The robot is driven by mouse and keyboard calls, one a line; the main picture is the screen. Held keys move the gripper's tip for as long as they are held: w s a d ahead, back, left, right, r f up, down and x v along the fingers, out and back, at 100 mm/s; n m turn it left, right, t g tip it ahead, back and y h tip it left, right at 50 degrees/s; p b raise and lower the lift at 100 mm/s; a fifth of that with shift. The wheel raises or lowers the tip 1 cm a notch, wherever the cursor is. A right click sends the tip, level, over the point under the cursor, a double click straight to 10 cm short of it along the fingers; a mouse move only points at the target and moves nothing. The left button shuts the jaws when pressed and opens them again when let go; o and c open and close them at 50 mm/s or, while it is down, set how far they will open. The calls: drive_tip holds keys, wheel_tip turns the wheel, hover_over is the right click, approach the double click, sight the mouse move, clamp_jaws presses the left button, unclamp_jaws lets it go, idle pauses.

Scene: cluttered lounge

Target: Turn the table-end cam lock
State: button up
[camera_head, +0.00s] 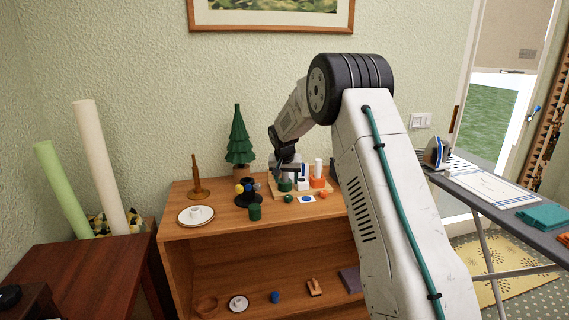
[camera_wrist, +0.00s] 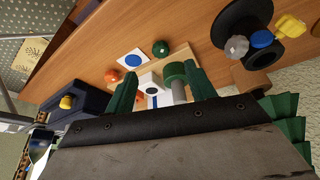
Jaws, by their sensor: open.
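I cannot tell for sure which part is the table-end cam lock. A yellow knob (camera_wrist: 67,102) sits on a dark blue box (camera_wrist: 88,112) at the left of the wrist view; my arm mostly hides that box in the head view. My gripper (camera_head: 286,172) is open above the board's left end. Its fingers (camera_wrist: 162,80) stand apart in the wrist view, with the green piece close to the right finger.
A black stand with coloured knobs (camera_head: 249,198), a green cup (camera_head: 255,213), a plate (camera_head: 196,216) and a small tree (camera_head: 238,138) stand left of the board. A green ball (camera_wrist: 160,48) and an orange ball (camera_wrist: 112,76) lie before it. An ironing board (camera_head: 480,190) is at right.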

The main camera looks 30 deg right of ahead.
drive_tip(key=s+a+r+n, duration=0.1)
drive_tip(key=s+a+r, duration=0.4)
drive_tip(key=s+r, duration=0.2)
drive_tip(key=s+a+r+n, duration=0.1)
drive_tip(key=s+a+r, duration=0.4)
drive_tip(key=s+r, duration=0.2)
drive_tip(key=shift+s+r+g+y, duration=0.15)
drive_tip(key=shift+s+g+y, duration=0.25)
drive_tip(key=shift+s, duration=0.7)
